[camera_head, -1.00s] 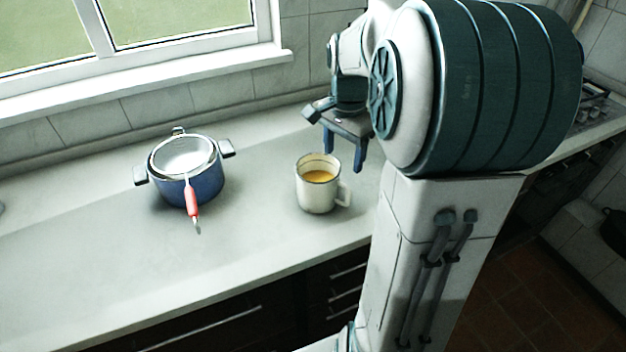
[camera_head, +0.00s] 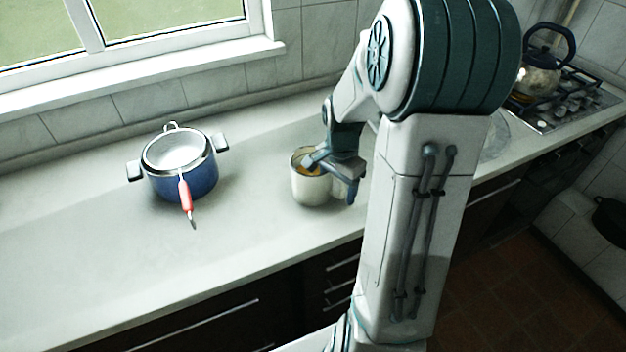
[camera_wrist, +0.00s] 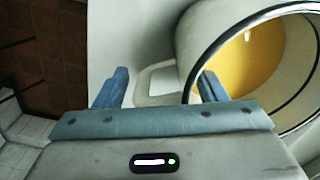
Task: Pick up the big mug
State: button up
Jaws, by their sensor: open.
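The big mug (camera_head: 306,189) is cream-white with a dark rim and holds a yellow-orange liquid. It stands upright on the counter, partly hidden by my gripper (camera_head: 338,178). In the wrist view the mug's rim and liquid (camera_wrist: 252,62) fill the upper right, and its handle (camera_wrist: 150,86) lies between the fingers. My gripper (camera_wrist: 160,86) is open. One finger is outside the handle; the other overlaps the mug's rim, and I cannot tell whether it touches. Nothing is clasped.
A blue pot (camera_head: 200,180) with a strainer (camera_head: 178,152) resting on top stands to the left; the strainer's red handle (camera_head: 185,195) points to the front. A kettle (camera_head: 538,78) stands on the stove (camera_head: 575,105) at the right. The counter's left front is clear.

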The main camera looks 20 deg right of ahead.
grip_shut()
jog(key=shift+r, duration=0.15)
dwell(0.4)
